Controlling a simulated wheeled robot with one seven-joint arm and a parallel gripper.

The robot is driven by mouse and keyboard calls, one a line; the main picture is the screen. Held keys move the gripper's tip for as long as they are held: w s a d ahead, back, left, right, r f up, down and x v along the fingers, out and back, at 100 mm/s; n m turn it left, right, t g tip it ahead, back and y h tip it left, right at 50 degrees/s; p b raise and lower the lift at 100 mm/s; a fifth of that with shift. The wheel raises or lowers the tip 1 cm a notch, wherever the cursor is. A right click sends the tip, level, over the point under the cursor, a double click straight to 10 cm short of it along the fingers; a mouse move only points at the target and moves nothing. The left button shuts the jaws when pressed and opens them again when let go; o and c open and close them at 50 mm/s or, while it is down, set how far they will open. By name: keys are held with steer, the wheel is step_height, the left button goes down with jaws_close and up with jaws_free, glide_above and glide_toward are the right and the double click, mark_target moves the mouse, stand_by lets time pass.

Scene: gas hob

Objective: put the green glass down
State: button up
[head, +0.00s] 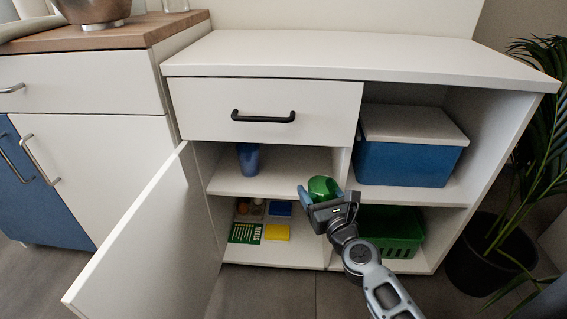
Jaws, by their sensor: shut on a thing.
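The green glass (322,187) is in my gripper (318,197), in front of the open left side of the white cabinet (300,55). My gripper is shut on it. The glass is near the right end of the middle shelf (285,186); I cannot tell whether it touches the shelf. A blue cup (248,158) stands on the left part of that shelf. The lower part of the green glass is partly hidden by the gripper.
The cabinet door (150,240) stands open at the left. A blue box with a white lid (408,162) and a green basket (398,240) fill the right compartments. A book (245,233) and small items lie on the bottom shelf. A potted plant (490,255) stands right.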

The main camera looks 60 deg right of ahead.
steer(key=p+x, duration=0.1)
steer(key=x, duration=1)
steer(key=shift+w+d+r, duration=0.1)
steer(key=shift+w, duration=0.05)
steer(key=shift+x, duration=1)
steer(key=w+d, duration=0.1)
steer(key=w+d+f, duration=0.1)
steer(key=shift+w+d+b, duration=0.2)
steer(key=shift+d+b, duration=0.05)
steer(key=shift+b, duration=0.05)
steer(key=shift+r, duration=0.15)
steer(key=shift+f, duration=0.25)
steer(key=o, duration=1.2)
steer(key=shift+r, duration=0.1)
steer(key=shift+c, duration=0.2)
